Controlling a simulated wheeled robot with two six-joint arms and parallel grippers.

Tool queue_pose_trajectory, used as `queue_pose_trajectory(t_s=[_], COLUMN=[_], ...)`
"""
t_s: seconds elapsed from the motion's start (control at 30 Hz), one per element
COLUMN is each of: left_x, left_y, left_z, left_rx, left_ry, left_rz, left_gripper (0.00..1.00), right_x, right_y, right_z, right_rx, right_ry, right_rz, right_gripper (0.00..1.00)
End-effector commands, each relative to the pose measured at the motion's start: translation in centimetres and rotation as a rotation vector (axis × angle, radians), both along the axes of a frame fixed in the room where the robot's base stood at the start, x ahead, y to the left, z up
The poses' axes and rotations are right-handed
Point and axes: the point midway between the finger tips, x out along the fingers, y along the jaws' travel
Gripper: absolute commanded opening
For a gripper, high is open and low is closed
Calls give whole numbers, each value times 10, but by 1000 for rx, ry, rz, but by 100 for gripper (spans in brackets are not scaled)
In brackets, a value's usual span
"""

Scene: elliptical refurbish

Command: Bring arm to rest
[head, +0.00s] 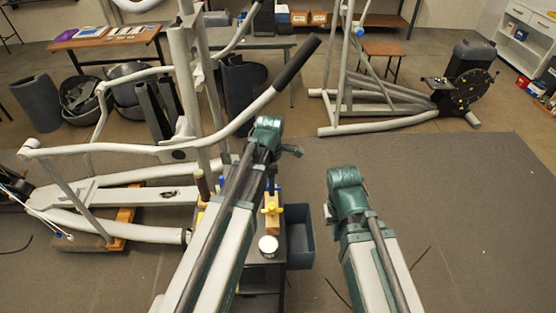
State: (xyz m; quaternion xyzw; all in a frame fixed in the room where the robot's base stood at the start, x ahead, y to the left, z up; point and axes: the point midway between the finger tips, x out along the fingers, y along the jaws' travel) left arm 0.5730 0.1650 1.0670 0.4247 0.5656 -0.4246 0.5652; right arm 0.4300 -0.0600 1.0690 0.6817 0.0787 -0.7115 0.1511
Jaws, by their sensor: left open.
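My left arm rises from the bottom middle, and its green end joint (265,130) stands in front of the white elliptical trainer (180,100). My left gripper (291,151) shows as a small dark green part beside that joint. It is open, and I see nothing held in it. My right arm comes in from the bottom right, with its green joint (346,188) over the floor. My right gripper does not show.
A small dark cart (262,282) stands between my arms, with a white-lidded jar (268,246), a yellow-handled tool (270,210) and a grey bin (300,237). A second trainer frame (385,108) stands at the back. The mat (455,210) at the right is clear.

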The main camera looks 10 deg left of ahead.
Motion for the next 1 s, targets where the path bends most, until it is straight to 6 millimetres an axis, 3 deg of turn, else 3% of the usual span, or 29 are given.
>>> queue_pose_trajectory(t_s=[0.2,0.33,0.8,1.0], left_x=[-2,-15,-105,-133], left_y=[-2,-14,-84,-99], left_z=[-1,-9,-53,-63], left_rx=[1,8,41,39], left_ry=[0,5,78,115], left_rz=[-20,-189,-1548,-1976], left_gripper=[73,73,73,73], right_x=[0,0,0,0], right_y=[0,0,0,0], right_z=[-1,-9,-53,-64], right_rx=[0,0,-1,-1], right_ry=[0,0,0,0], right_rz=[0,1,4,5], right_gripper=[0,0,0,0])
